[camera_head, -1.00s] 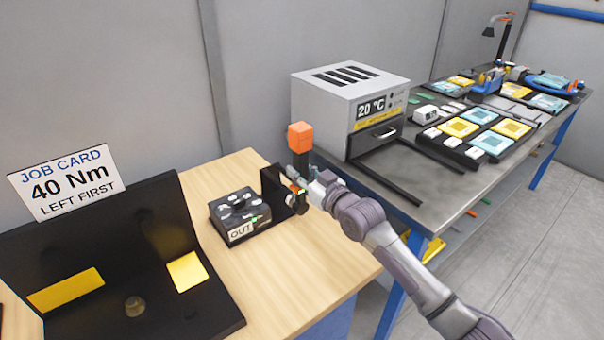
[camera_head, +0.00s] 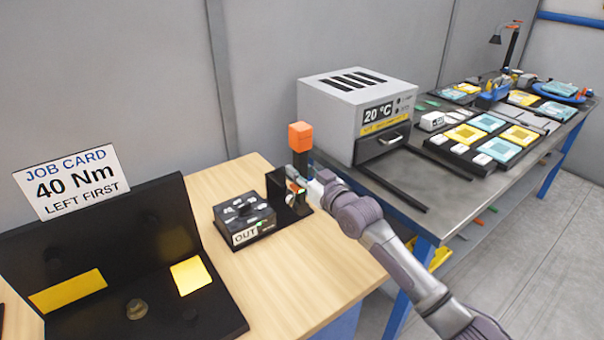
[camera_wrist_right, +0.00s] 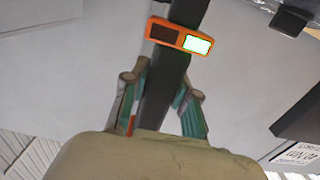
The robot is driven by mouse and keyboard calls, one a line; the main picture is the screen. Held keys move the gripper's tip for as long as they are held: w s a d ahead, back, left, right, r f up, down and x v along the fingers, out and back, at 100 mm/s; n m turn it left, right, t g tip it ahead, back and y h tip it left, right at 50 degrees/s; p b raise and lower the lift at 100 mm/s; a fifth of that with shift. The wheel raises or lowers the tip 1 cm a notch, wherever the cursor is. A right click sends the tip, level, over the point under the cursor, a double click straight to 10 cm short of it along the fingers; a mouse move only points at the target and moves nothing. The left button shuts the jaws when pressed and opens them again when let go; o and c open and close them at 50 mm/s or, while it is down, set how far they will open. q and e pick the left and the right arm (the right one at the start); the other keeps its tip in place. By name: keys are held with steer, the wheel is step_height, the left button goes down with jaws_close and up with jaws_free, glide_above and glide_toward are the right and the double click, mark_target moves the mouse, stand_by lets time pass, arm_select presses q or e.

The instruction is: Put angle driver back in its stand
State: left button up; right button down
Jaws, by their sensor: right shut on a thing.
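The angle driver (camera_head: 300,137) has an orange block on top and a dark body, and is upright at the back right of the wooden bench. My right gripper (camera_head: 298,181) is shut on its body, below the orange block. In the right wrist view, the gripper fingers (camera_wrist_right: 165,108) are on either side of the dark body (camera_wrist_right: 172,80), below an orange band with a lit green display. The black stand (camera_head: 277,187) is right at the driver's lower part. The driver's lower end is largely hidden by gripper and stand, so I cannot tell whether it is seated. My left gripper is out of view.
A black box marked OUT (camera_head: 243,218) is just left of the stand. A black fixture (camera_head: 195,245) with yellow pads and a job card (camera_head: 70,182) fill the left. A grey oven (camera_head: 345,120) stands on the metal table behind. The bench front is clear.

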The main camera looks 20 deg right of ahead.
steer(key=b+x, duration=0.4)
steer(key=x, duration=0.2)
steer(key=shift+w+r, duration=0.35)
stand_by(1.8)
stand_by(0.5)
steer(key=shift+f+b, duration=0.65)
steer(key=shift+f, duration=0.25)
stand_by(1.3)
steer(key=c, duration=0.8)
jaws_free()
steer(key=shift+s+a, duration=0.1)
steer(key=shift+s, duration=0.05)
steer(key=shift+f, duration=0.15)
steer(key=v, duration=1.2)
